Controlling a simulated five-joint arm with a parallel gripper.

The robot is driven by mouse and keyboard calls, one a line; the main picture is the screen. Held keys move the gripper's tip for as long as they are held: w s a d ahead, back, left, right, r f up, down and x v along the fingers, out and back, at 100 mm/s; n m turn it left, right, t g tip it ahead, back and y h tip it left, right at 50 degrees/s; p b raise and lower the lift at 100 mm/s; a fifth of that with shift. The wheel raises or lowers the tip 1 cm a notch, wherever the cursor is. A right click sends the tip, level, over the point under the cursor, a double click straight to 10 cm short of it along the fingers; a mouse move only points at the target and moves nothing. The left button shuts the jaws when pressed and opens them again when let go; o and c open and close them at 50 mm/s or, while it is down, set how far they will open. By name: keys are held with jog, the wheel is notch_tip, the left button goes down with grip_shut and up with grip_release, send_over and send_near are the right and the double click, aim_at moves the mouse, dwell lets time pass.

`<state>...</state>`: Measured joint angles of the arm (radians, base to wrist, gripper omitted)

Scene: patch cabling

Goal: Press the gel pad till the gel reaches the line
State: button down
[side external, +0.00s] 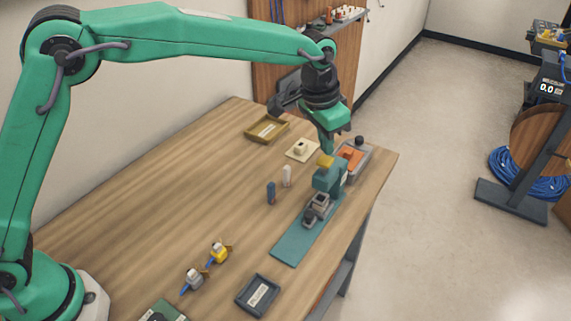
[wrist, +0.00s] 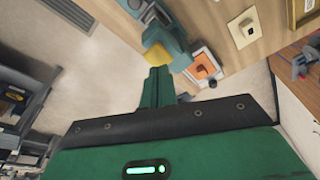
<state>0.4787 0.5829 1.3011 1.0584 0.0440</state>
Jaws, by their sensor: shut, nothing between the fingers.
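My gripper (side external: 328,149) is shut and empty, pointing down at the far right end of the bench. In the wrist view its green fingertips (wrist: 158,72) are together, close to a yellow block (wrist: 155,55). That yellow block (side external: 326,161) sits on top of a teal press-like stand (side external: 329,178); I cannot tell whether the fingers touch it. An orange piece (side external: 351,155) lies in a grey frame just right of the gripper; the orange piece also shows in the wrist view (wrist: 203,68). I cannot tell for sure which is the gel pad. No gel line is readable.
A cream plate with a block (side external: 302,149) and a yellow tray (side external: 267,129) lie to the left. A blue peg (side external: 271,192) and a white peg (side external: 287,176) stand mid-bench. A teal mat (side external: 296,241), connectors (side external: 218,251) and a dark tray (side external: 258,296) are nearer. The bench's left half is clear.

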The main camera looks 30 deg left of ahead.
jog(key=shift+r, duration=1.4)
jog(key=shift+a+r, duration=0.2)
jog(key=shift+a, duration=0.05)
jog(key=s+a+r+n+t, duration=0.1)
jog(key=s+a+r+n, duration=0.1)
jog(key=s+a+r, duration=0.35)
jog(key=s+a+r+n+t, duration=0.1)
jog(key=s+a+r, duration=0.2)
jog(key=s+a, duration=0.55)
jog(key=s+a+f+n+t+y, duration=0.1)
jog(key=s+a+f+n, duration=0.2)
jog(key=s+a, duration=0.9)
jog(key=s+f, duration=0.2)
jog(key=s, duration=0.1)
jog(key=shift+s+a+t, duration=0.2)
jog(key=shift+t, duration=0.1)
